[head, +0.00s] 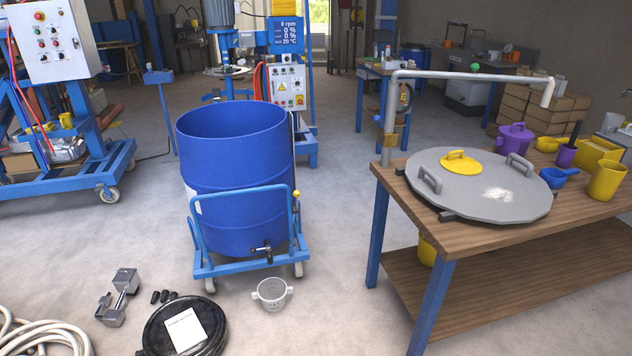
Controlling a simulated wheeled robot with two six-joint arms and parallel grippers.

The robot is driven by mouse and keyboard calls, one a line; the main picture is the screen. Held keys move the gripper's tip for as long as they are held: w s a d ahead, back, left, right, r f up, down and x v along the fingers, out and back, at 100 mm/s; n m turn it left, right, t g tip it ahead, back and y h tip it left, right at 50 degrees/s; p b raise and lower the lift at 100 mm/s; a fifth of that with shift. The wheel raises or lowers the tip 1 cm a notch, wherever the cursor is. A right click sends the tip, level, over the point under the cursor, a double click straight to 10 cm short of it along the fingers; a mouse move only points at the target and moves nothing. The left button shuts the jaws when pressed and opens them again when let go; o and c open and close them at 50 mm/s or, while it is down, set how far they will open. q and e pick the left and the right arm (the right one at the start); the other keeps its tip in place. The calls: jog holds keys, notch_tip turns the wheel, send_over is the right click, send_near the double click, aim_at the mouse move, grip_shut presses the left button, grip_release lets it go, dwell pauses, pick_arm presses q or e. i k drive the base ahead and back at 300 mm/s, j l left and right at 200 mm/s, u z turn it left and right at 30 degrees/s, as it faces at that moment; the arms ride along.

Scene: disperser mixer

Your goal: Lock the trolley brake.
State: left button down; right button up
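The blue trolley (232,267) stands on the floor in the middle of the head view and carries a large open blue drum (236,170). It has a tubular push handle at its front and small casters (210,285) below. A small yellow knob (297,194) sits at the right side of the handle frame; I cannot tell whether it belongs to the brake. A dark valve (262,249) shows low on the drum's front. I cannot make out the brake's position. Neither of my grippers is in view.
A wooden table (420,220) at right carries a grey lid (480,187). A control-panel cart (60,185) stands at left.

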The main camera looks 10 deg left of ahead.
aim_at(295, 209)
jog(key=i+l+u, duration=0.2)
jog(key=i+l, duration=0.55)
jog(key=i, duration=0.2)
jog(key=i+j, duration=0.2)
jog(key=i, duration=0.15)
jog(key=i+j+u, duration=0.1)
jog(key=i+j, duration=0.15)
jog(key=i, duration=0.1)
